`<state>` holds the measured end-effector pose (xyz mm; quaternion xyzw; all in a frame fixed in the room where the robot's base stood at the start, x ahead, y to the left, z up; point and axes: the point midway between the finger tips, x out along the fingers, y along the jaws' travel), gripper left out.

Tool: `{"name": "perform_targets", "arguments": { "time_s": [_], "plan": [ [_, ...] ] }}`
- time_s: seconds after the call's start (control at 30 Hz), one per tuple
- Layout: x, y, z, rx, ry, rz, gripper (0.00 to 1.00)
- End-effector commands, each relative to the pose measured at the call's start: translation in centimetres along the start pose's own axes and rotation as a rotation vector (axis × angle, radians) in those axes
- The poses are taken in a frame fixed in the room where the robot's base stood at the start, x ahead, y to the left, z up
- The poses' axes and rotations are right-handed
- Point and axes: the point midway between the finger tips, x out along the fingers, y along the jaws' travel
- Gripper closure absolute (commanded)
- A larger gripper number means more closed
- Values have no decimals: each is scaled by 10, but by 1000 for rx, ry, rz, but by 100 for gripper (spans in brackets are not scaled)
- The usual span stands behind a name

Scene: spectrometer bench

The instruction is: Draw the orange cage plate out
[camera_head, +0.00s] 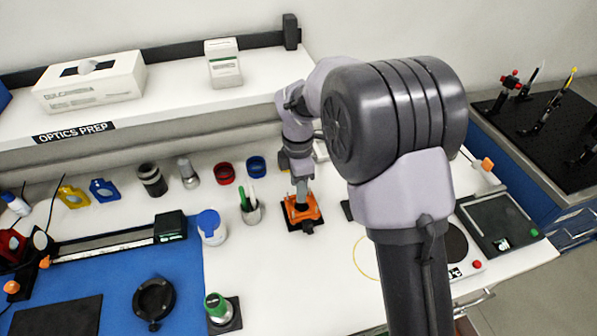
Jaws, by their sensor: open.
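The orange cage plate (300,209) is at the middle of the white bench, on a small dark base (290,226). It has a dark round opening in its centre. My gripper (302,197) points down right at the plate, at its upper side in the picture. The fingertips are small here and partly merge with the plate, so I cannot tell whether they touch it. The jaws are open. My own arm hides the bench to the right of the plate.
A cup with green and white pens (251,212) stands close left of the plate. A white jar with a blue lid (211,228) is further left. Red (225,173) and blue (256,166) rings lie behind. The bench in front of the plate is clear.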

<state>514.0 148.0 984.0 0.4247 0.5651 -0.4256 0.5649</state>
Motion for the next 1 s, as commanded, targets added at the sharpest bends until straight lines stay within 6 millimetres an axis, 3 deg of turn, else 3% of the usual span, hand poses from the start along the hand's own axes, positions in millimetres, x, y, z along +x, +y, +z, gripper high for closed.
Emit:
{"name": "perform_targets", "arguments": {
  "time_s": [0.03,0.17,0.47,0.7,1.0],
  "plan": [
    [12,0,0,0,0,-1,57],
    [26,0,0,0,0,0,57],
    [29,0,0,1,1,1,57],
    [28,0,0,1,0,1,100],
    [25,0,0,1,0,1,100]
  ]
}}
